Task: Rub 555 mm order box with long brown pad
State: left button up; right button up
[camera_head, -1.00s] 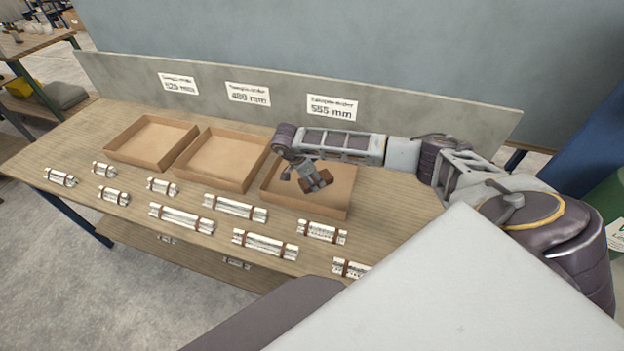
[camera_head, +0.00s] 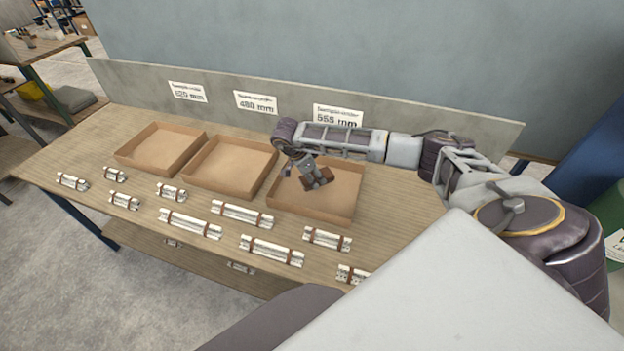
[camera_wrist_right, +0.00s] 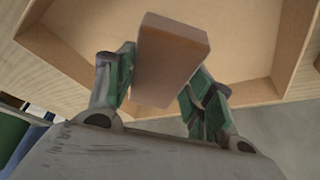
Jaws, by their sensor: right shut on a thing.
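The 555 mm order box (camera_head: 335,201) is a shallow open cardboard tray at the right end of the row, under the label "555 mm" (camera_head: 337,116). My right gripper (camera_head: 316,179) is over the left part of this box. It is shut on a brown pad (camera_wrist_right: 170,60), a block held between the green fingers in the right wrist view. The pad also shows small in the head view (camera_head: 319,181). The box floor (camera_wrist_right: 235,30) lies beyond the pad; I cannot tell whether they touch. My left gripper is not in view.
Two more open boxes stand to the left, the 480 mm one (camera_head: 231,187) and another (camera_head: 161,167). Several white bundles with brown bands (camera_head: 190,224) lie along the table (camera_head: 150,238) in front. A grey back panel (camera_head: 420,140) stands behind the boxes.

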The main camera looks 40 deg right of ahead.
jog(key=shift+s+r+p, duration=0.1)
jog(key=shift+r+p, duration=0.6)
jog(key=shift+r, duration=0.95)
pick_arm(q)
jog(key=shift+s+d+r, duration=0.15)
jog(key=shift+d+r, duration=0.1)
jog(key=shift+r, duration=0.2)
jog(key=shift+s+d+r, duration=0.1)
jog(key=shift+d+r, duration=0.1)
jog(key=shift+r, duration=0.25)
